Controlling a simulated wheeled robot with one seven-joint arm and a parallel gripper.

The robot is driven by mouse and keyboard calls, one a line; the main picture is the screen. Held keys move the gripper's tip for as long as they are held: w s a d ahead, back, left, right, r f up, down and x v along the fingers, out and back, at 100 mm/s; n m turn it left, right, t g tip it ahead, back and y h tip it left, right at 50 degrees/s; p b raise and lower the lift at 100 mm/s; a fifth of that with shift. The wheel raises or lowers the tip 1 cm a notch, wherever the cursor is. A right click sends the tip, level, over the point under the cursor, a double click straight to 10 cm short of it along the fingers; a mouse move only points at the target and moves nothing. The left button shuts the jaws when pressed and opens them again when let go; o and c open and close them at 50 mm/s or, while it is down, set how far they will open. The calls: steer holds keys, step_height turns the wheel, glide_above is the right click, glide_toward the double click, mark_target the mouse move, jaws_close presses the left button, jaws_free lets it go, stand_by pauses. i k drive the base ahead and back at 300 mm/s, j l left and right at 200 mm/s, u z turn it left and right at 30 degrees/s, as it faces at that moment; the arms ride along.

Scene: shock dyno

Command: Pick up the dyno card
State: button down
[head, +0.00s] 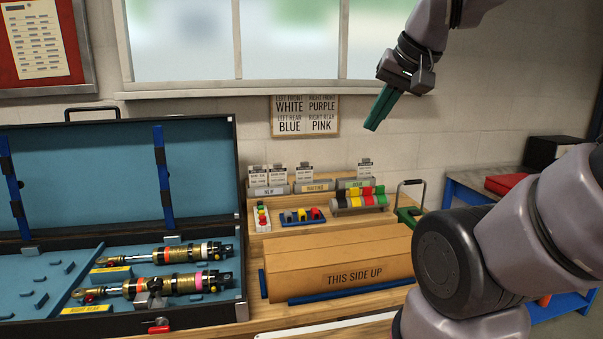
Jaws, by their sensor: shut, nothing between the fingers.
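Several small white printed cards stand upright in grey holders at the back of the wooden bench, among them a card (258,178) at the left, a card (306,173) in the middle and a card (365,168) at the right. The holders carry labels that read NEW, WAITING and DONE. The cards' print is too small to read, so I cannot tell which is the dyno card. My gripper (374,124), with green fingers, is shut and empty. It is in the air above and to the right of the cards, in front of the wall.
An open blue-lined case (120,222) with two shock absorbers (175,284) fills the left. A brown box (340,262) marked THIS SIDE UP lies in front of the cards. Coloured tape rolls (358,198) and a blue tray (302,217) stand between. A green-based clamp (408,213) is at the right.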

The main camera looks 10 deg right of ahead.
mark_target(258, 175)
steer(key=l+u, duration=0.25)
steer(key=l, duration=0.55)
steer(key=l+u, duration=0.3)
steer(key=l, duration=0.45)
